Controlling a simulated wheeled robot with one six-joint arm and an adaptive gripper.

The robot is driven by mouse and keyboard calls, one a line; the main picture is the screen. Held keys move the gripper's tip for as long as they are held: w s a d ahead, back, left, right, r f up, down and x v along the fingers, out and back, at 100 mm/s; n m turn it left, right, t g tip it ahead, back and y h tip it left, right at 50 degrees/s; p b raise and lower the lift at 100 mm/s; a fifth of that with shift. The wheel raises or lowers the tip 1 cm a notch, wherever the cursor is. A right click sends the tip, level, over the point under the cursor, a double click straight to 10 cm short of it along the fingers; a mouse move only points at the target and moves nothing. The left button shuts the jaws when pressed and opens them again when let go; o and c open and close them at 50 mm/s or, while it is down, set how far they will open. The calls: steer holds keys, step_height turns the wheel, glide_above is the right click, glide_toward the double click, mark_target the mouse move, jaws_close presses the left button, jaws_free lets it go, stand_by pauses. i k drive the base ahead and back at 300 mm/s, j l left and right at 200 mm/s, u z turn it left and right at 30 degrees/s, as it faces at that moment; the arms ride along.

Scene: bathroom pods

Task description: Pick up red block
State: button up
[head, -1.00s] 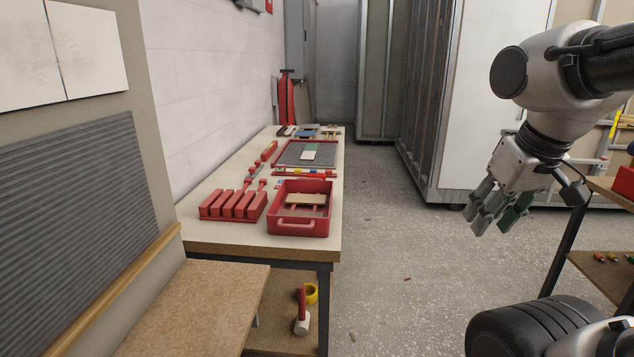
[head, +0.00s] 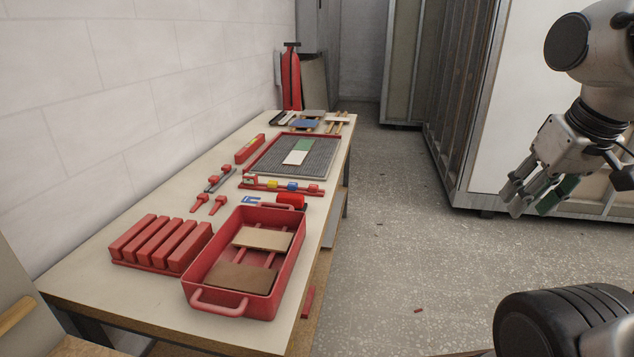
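Several red things on the workbench could be the red block. A short red block with a dark side (head: 291,201) lies just behind the red tray. A row of several long red blocks (head: 160,242) stands on a red base at the near left. A long red bar (head: 250,148) lies by the wall side of the grey ribbed mat. My gripper (head: 536,196) hangs at the right, over the floor, well away from the bench. Its fingers, one with a green pad, are apart with nothing between them.
The workbench (head: 90,270) runs along the wall at left. The red tray (head: 230,301) holds two tiles. The ribbed mat (head: 318,158) lies farther back, with a red tool rack (head: 262,186) before it. The floor (head: 400,220) right of the bench is clear, apart from small scraps.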

mark_target(297, 200)
steer(key=i+l+u, duration=0.2)
steer(key=i+l, duration=0.15)
steer(key=i+l+u, duration=0.2)
steer(key=i+l, duration=0.15)
steer(key=l, duration=0.15)
steer(key=i+l+u, duration=0.2)
steer(key=l, duration=0.3)
steer(key=i+u, duration=0.1)
steer(key=u, duration=0.6)
